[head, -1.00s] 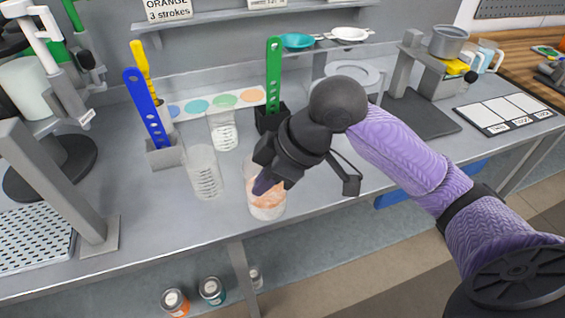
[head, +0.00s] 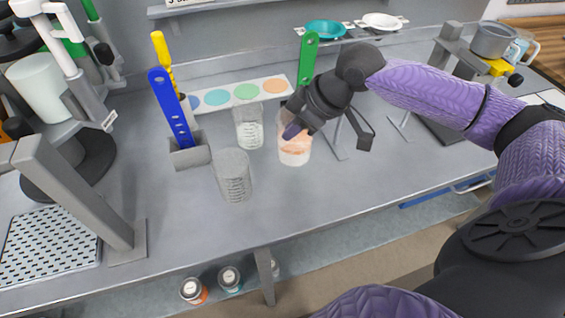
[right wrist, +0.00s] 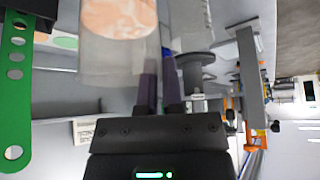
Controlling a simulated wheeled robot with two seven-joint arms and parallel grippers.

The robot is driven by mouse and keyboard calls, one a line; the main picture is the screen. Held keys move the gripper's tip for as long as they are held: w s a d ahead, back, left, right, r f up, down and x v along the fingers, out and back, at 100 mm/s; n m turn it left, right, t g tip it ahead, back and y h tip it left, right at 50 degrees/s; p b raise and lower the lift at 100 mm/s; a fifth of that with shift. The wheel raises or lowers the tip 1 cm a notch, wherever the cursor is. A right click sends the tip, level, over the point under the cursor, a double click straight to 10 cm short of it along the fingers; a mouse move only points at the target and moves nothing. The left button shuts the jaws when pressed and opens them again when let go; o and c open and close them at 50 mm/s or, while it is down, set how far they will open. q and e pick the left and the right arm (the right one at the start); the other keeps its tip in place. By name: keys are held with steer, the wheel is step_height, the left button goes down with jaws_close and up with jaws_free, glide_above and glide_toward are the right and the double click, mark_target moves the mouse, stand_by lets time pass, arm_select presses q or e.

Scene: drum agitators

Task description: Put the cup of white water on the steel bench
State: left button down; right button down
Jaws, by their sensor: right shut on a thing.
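My right gripper (head: 291,131) is shut on a clear cup (head: 295,156) with peach-coloured contents above a white lower part. The cup is upright, over the steel bench (head: 300,205); I cannot tell whether its base touches the top. In the right wrist view the fingers (right wrist: 159,68) meet the side of the cup (right wrist: 92,60), and its peach contents show. A clear graduated cup with white marks (head: 249,132) stands left of the held cup. Another clear graduated cup (head: 233,180) stands nearer the front. My left gripper is out of view.
A grey holder (head: 190,156) with a blue perforated strip stands left of the cups. A green strip (head: 308,55) stands behind my gripper. A colour-spot card (head: 235,93) lies at the back. The front middle bench is clear.

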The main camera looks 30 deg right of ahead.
mark_target(295, 156)
step_height(295, 156, down, 8)
steer(key=shift+s+d+r+b, duration=0.1)
steer(key=shift+s+r+b, duration=0.1)
steer(key=shift+b, duration=0.7)
steer(key=c, duration=0.8)
jaws_free()
steer(key=p+v, duration=0.3)
steer(key=v, duration=0.9)
steer(key=shift+w+r, duration=0.1)
